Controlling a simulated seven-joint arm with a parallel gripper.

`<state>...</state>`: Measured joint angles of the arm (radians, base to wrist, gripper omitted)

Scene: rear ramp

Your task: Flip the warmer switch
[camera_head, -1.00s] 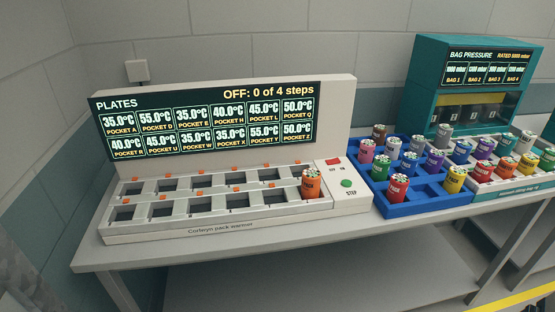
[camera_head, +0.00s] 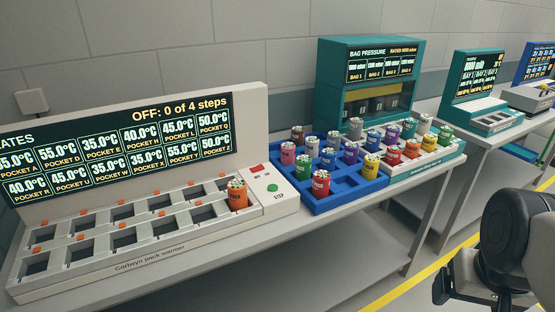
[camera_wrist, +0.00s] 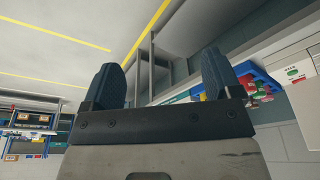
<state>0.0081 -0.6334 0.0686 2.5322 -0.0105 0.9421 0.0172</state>
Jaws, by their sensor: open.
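The pack warmer (camera_head: 120,262) stands on the table at the left, with a row of square pockets and a display (camera_head: 120,150) reading "OFF: 0 of 4 steps". Its red switch (camera_head: 257,168) sits on the white panel at its right end, above a green STEP button (camera_head: 272,188). In the wrist view, the red switch (camera_wrist: 292,71) shows at the right edge. My gripper (camera_wrist: 160,82) is open and empty, its two dark fingers apart, well away from the warmer. In the head view my arm shows at the lower right.
A blue crate (camera_head: 345,196) with several coloured packs stands right of the panel. Beyond it are a white rack with packs and a teal bag pressure unit (camera_head: 372,55). More equipment stands on a further table. Floor in front of the tables looks clear.

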